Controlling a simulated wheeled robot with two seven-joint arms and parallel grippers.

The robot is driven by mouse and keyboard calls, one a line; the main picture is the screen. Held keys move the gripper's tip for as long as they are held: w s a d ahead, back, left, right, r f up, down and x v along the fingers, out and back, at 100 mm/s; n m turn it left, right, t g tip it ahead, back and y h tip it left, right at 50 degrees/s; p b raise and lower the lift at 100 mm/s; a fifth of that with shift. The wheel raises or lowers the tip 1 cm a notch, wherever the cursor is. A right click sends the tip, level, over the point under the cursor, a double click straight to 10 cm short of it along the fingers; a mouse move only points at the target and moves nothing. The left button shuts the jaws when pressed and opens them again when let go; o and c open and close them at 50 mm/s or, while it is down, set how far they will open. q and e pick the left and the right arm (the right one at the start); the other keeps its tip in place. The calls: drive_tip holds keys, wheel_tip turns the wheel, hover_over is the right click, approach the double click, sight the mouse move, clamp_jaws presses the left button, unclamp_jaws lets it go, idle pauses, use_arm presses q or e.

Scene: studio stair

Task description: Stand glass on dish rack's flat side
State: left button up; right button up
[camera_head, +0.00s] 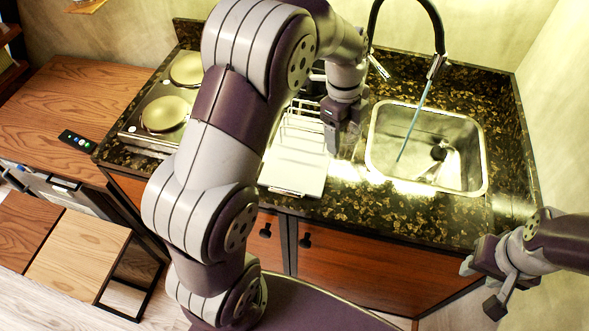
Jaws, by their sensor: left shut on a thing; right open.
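The white dish rack (296,172) stands on the counter left of the sink. Its flat side faces the front and looks bare; wire slots stand at its back, partly hidden by my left arm. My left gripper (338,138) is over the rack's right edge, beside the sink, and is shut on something. A pale, clear shape by its fingers looks like the glass (349,147), but its outline and tilt are hard to make out. My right gripper (480,284) is open and empty at the lower right, in front of the counter.
The steel sink (470,187) with a black tap (437,62) lies right of the rack. A hob with two round, pale-gold items (163,114) is at the left. The dark counter strip in front of rack and sink is clear.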

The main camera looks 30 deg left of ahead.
use_arm(q)
drive_tip(key=a+f+p, duration=0.1)
drive_tip(key=a+f, duration=0.2)
drive_tip(key=a+f+p, duration=0.1)
drive_tip(key=a+f, duration=0.3)
drive_tip(key=s+a+f+p, duration=0.1)
drive_tip(key=a+f+p, duration=0.1)
drive_tip(key=a+f, duration=0.1)
drive_tip(key=shift+a+f, duration=0.2)
drive_tip(key=shift+a, duration=0.4)
drive_tip(key=shift+f, duration=0.3)
drive_tip(key=o, duration=1.2)
